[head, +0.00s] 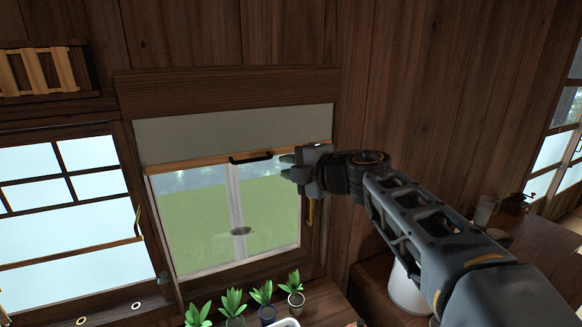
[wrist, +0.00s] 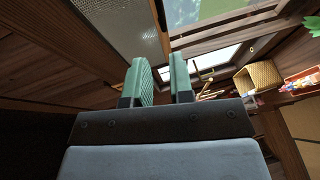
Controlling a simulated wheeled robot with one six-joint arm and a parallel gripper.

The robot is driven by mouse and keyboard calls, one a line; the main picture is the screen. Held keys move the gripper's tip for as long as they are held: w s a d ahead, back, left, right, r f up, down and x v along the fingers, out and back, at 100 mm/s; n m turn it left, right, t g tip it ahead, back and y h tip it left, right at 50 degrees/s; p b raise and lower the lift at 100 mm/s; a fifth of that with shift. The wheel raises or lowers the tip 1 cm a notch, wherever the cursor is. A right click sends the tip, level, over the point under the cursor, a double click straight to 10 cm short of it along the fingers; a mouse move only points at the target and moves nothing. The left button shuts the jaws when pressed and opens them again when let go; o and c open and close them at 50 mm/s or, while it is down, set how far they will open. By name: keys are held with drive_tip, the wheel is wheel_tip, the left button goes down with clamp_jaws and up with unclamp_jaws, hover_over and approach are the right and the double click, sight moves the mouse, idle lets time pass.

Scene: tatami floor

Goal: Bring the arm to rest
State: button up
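My arm reaches in from the lower right of the head view, stretched toward the window. My gripper (head: 285,166) is in front of the window's right side, just right of the dark handle (head: 250,158) on the blind's wooden bottom bar. A small gap shows between gripper and handle. In the wrist view the two green fingers of my gripper (wrist: 160,68) stand apart with nothing between them.
A pale blind (head: 235,132) covers the top of the window (head: 205,225). Several potted plants (head: 265,296) stand below it. A white container (head: 407,290) is under my arm, and a wooden table (head: 540,245) is at right. The wrist view shows a woven basket (wrist: 258,77).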

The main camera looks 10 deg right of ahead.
drive_tip(key=w+d+m+t+h, duration=0.3)
drive_tip(key=d+m+t+h, duration=0.1)
drive_tip(key=d+m+h, duration=0.15)
drive_tip(key=s+d+f+m+g+h, duration=0.45)
drive_tip(key=d+f+m+h, duration=0.4)
drive_tip(key=f+m, duration=0.35)
drive_tip(key=s+a+f+m+g+y+b, duration=0.2)
drive_tip(key=s+a+f+m+g+y, duration=0.2)
drive_tip(key=s+f, duration=1)
drive_tip(key=s+m+g, duration=0.3)
drive_tip(key=shift+a+f+m, duration=0.25)
drive_tip(key=shift+a+m, duration=0.1)
drive_tip(key=shift+s+d, duration=0.1)
